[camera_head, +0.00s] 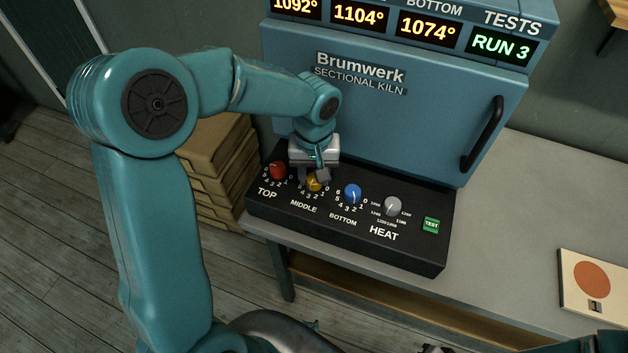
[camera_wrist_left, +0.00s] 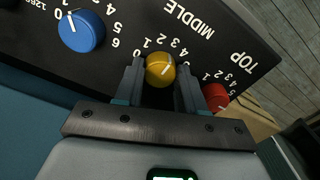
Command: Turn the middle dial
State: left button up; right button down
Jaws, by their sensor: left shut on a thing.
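The yellow middle dial (camera_head: 314,183) sits on the black control panel (camera_head: 350,236) below the kiln door, between the red top dial (camera_head: 278,171) and the blue bottom dial (camera_head: 352,194). My left gripper (camera_head: 314,176) comes down over the yellow dial and is shut on it. In the left wrist view the yellow dial (camera_wrist_left: 160,69) lies between the two fingers, its white pointer line slanting. The blue dial (camera_wrist_left: 81,31) is at the left there and the red dial (camera_wrist_left: 215,96) is close beside the right finger. My right gripper is not clearly in view.
A grey heat dial (camera_head: 393,206) and a green test button (camera_head: 431,225) are farther right on the panel. The kiln door handle (camera_head: 483,135) stands out above. The displays read 1092°, 1104°, 1074° and RUN 3. A card with an orange disc (camera_head: 591,279) lies on the table at right.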

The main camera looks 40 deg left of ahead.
aim_at(314, 178)
pick_arm(q)
jog(key=shift+w, duration=0.1)
jog(key=o, duration=1)
jog(key=shift+o, duration=0.2)
notch_tip(314, 178, up, 16)
jog(key=shift+r+p, duration=0.2)
jog(key=shift+p, duration=0.25)
